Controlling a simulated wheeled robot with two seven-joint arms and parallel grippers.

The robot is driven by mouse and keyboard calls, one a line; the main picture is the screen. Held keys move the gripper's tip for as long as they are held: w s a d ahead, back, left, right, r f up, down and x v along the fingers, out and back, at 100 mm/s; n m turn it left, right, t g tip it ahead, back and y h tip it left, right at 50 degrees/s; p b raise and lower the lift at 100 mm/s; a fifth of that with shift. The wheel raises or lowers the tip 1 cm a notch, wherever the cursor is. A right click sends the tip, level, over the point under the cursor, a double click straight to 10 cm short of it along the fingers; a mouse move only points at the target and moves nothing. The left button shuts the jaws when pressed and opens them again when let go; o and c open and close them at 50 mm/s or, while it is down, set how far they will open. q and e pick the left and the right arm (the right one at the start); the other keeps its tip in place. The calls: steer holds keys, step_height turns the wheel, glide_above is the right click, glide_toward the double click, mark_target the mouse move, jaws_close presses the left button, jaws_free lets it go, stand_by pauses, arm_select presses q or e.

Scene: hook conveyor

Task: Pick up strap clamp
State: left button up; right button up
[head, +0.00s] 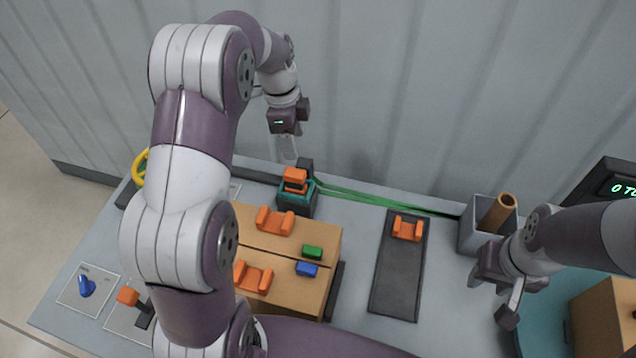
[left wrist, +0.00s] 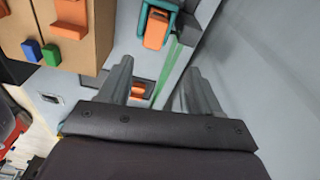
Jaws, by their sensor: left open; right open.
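A teal block with an orange clamp-like part on top (head: 296,183) stands at the back of the table, with a green strap (head: 390,201) running from it to the right; I take this for the strap clamp. It also shows in the left wrist view (left wrist: 156,28), beyond my fingers. My left gripper (head: 285,155) is open and empty, above and behind the teal block near the wall, apart from it. Its two spread fingers show in the left wrist view (left wrist: 160,72). My right gripper (head: 492,297) is open and empty at the right.
A cardboard box (head: 325,238) bears orange brackets, a green block (head: 312,252) and a blue block (head: 306,269). A dark strip (head: 394,285) holds another orange bracket (head: 408,228). A grey bin (head: 467,238) holds a brown tube (head: 498,213). The wall stands close behind.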

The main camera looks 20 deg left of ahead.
mark_target(294, 172)
arm_select(q)
steer(key=shift+m, duration=0.7)
steer(key=f+b, duration=0.1)
steer(key=a+f+b, duration=0.1)
steer(key=f, duration=0.2)
steer(key=shift+s+a+b, duration=0.2)
steer(key=shift+s+b, duration=0.2)
steer(key=f, duration=0.1)
steer(key=d+f+p, duration=0.1)
steer(key=f, duration=0.1)
steer(key=shift+w+d+f, duration=0.2)
steer(key=shift+d, duration=0.1)
steer(key=f+p, duration=0.1)
steer(key=f, duration=0.2)
steer(key=f+p, duration=0.1)
steer(key=f, duration=0.1)
steer(key=shift+s+p, duration=0.3)
steer(key=shift+s, duration=0.1)
steer(key=shift+w+d+f, duration=0.1)
steer(key=shift+d+f, duration=0.05)
steer(key=shift+f, duration=0.1)
steer(key=c, duration=1.1)
arm_select(e)
steer(key=shift+a+r, duration=0.45)
steer(key=shift+a, duration=0.15)
